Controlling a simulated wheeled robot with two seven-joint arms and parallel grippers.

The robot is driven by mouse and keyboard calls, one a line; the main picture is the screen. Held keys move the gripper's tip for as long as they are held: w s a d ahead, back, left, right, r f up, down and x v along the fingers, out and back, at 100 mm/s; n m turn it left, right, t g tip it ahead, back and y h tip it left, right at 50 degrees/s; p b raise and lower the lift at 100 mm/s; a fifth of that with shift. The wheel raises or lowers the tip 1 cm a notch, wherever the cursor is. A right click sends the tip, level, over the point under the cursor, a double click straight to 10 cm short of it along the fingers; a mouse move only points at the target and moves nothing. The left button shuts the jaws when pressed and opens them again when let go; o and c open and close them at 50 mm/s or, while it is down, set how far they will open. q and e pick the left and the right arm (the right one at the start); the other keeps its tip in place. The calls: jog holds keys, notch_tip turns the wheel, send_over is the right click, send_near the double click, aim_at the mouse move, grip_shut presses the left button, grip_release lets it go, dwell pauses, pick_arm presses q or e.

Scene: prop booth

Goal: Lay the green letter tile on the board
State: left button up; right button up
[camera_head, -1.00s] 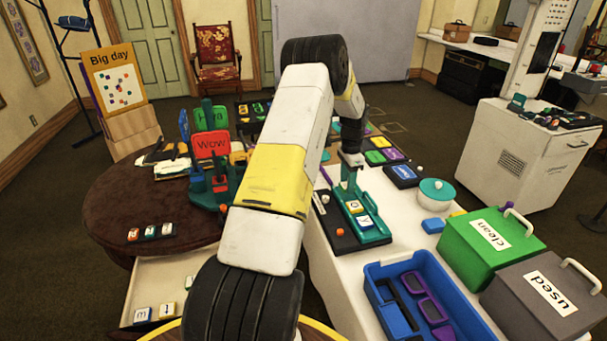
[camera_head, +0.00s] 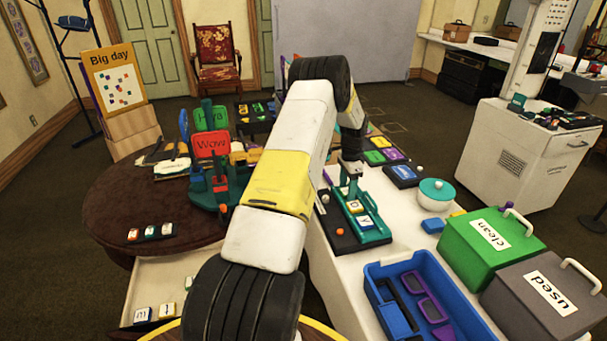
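A yellow-edged letter tile (camera_head: 354,207) and a blue-edged letter tile (camera_head: 365,222) lie in the rack. Small letter tiles (camera_head: 150,231) lie in a row on the brown round table; the middle one looks greenish, but I cannot make out its letter.
A blue crate (camera_head: 456,318) with frames in it, a green "clean" box (camera_head: 490,243) and a grey "used" box (camera_head: 540,298) stand at right. A white pot (camera_head: 436,195) stands behind them. A red "Wow" sign (camera_head: 210,145) stands on the round table (camera_head: 110,205). An open drawer (camera_head: 150,280) holds more tiles.

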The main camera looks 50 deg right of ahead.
aim_at(347, 191)
jog(key=shift+r, duration=0.1)
notch_tip(347, 191, up, 12)
dwell(0.7)
jog(key=w+a+r+n+t, duration=0.1)
jog(key=w+a+r+n, duration=0.2)
jog(key=w+a+r, duration=0.5)
jog(key=w+a+r+n+t, duration=0.1)
jog(key=w+a+r+n, duration=0.4)
jog(key=a, duration=0.5)
jog(key=w+a+r+n+t, duration=0.1)
jog(key=w+a+r+n, duration=0.3)
jog(key=a, duration=0.6)
jog(key=s+a+r+n+t, duration=0.1)
jog(key=a+r+n, duration=0.1)
jog(key=a+r, duration=0.6)
jog(key=s+a+n+t+y, duration=0.1)
jog(key=s+a+n, duration=0.4)
jog(key=a, duration=0.7)
jog(key=s+a+f+n+t+y, duration=0.1)
jog(key=s+a+n, duration=0.5)
jog(key=a, duration=0.7)
jog(key=shift+s+a+f, duration=0.2)
jog(key=shift+s+a, duration=0.05)
jog(key=shift+s, duration=1)
jog(key=shift+s+d, duration=0.1)
